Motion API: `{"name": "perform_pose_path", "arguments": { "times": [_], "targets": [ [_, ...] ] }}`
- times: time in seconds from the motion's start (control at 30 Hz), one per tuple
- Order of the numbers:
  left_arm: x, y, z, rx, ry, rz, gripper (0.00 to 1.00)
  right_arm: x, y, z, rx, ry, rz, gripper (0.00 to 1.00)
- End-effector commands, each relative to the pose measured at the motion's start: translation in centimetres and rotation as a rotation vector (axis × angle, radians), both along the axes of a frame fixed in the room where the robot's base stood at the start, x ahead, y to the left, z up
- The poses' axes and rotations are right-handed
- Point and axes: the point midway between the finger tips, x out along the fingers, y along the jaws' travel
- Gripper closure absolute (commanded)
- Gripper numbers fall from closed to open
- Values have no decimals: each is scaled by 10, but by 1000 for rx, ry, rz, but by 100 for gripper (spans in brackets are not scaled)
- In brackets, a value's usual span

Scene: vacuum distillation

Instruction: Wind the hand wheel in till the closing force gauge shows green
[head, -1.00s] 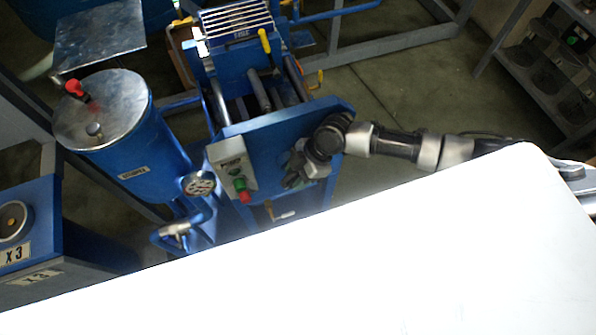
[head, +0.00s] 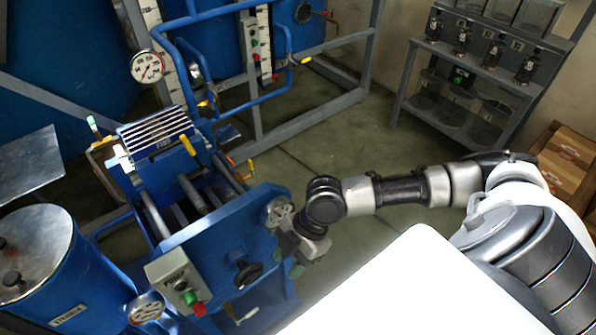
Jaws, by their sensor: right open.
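My right gripper (head: 297,262) is open and empty, to the right of the wheel and below the dial, apart from the wheel. The right wrist hides a little of the space beside the dial. My left gripper is not in view.
A grey pump box (head: 174,278) with green and red buttons is left of the wheel. A blue tank (head: 45,262) with a metal lid stands at far left. A larger gauge (head: 147,67) is behind. Floor right of the press is clear up to the rack (head: 480,75).

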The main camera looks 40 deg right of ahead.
Motion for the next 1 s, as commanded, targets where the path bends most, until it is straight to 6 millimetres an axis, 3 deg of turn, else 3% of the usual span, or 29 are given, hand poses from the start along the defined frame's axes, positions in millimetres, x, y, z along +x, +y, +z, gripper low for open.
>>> {"name": "perform_pose_path", "arguments": {
  "times": [0.23,0.87,1.0],
  "targets": [
    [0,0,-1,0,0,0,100,-12,-11,10,0,-1,-1,60],
    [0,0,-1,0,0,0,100,-12,-11,10,0,0,0,60],
    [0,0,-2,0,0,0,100,-8,-7,5,7,-8,-21,38]
  ]
}}
